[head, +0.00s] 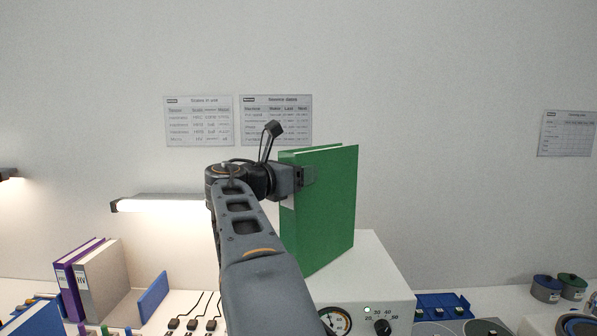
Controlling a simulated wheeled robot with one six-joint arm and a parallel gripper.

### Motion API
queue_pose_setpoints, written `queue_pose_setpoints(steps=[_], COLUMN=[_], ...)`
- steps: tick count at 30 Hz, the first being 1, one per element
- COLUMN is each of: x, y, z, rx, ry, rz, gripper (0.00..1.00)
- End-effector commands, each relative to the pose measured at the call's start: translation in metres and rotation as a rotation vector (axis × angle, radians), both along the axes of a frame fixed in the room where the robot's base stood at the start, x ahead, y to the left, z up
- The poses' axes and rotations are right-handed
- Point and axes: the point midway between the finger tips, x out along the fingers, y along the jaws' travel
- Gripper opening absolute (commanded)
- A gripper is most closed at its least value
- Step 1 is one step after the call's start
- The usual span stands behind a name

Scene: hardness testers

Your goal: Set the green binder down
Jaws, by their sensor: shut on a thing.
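The green binder (327,210) is upright in the middle of the head view, its broad green cover facing right. My gripper (301,178) is shut on the binder's upper left edge; the fingertips are partly hidden by the binder and the wrist. The binder's lower end appears in front of or above the white tester housing (375,270); I cannot tell whether it touches it. My arm hides the lower left part of the binder's surroundings.
A purple binder (72,280) and a grey binder (103,283) stand at the left, near a blue upright panel (154,296). A lit lamp (160,204) is on the wall. Blue trays (441,303) and round containers (547,288) sit at the right.

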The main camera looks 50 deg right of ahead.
Motion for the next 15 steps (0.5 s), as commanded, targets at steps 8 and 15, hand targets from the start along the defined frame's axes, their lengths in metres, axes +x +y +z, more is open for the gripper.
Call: queue_pose_setpoints(steps=[8,15], x=[-0.0006,0.0001], y=[0.0005,0.0001], z=[0.0015,-0.0055], rx=[-0.005,0.0], ry=[-0.001,0.001], rz=[0.0,0.0], gripper=[0.0,0.61])
